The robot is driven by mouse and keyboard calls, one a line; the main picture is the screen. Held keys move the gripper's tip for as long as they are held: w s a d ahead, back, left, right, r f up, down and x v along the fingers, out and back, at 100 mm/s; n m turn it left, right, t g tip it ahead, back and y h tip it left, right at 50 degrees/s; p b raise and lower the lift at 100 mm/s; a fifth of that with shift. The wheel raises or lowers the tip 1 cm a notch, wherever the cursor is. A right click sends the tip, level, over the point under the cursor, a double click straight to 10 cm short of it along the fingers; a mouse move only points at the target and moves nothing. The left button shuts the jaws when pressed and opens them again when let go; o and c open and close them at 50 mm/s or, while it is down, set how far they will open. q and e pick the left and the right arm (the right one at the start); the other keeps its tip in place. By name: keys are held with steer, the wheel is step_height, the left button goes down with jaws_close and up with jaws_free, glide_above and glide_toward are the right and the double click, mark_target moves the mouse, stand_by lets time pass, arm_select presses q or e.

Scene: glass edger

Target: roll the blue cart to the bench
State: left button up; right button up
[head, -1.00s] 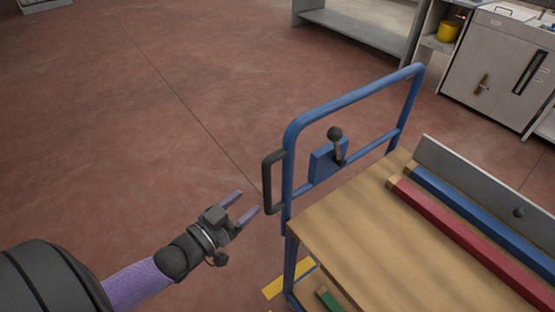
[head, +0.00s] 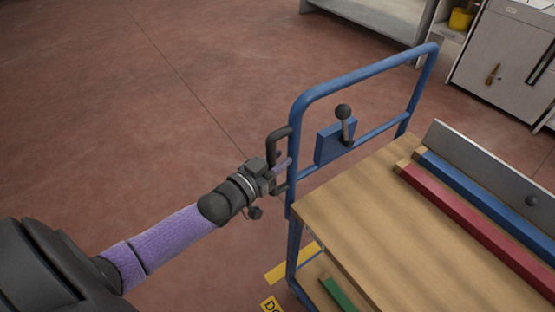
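The blue cart (head: 297,245) stands at the right, with a blue tube push frame and a wooden deck (head: 340,205). A black-knobbed lever (head: 344,117) stands upright on a blue plate on the frame. A grey bench-like unit (head: 375,18) is at the top. My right gripper is not in view.
Red (head: 480,230) and blue (head: 490,195) bars lie on the deck beside a grey upright panel (head: 500,175). A green piece (head: 338,294) lies on a lower shelf. A grey cabinet (head: 510,50) stands at upper right. The red floor (head: 120,110) at left is clear.

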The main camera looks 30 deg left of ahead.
arm_select(q)
jaws_close()
stand_by(1.0)
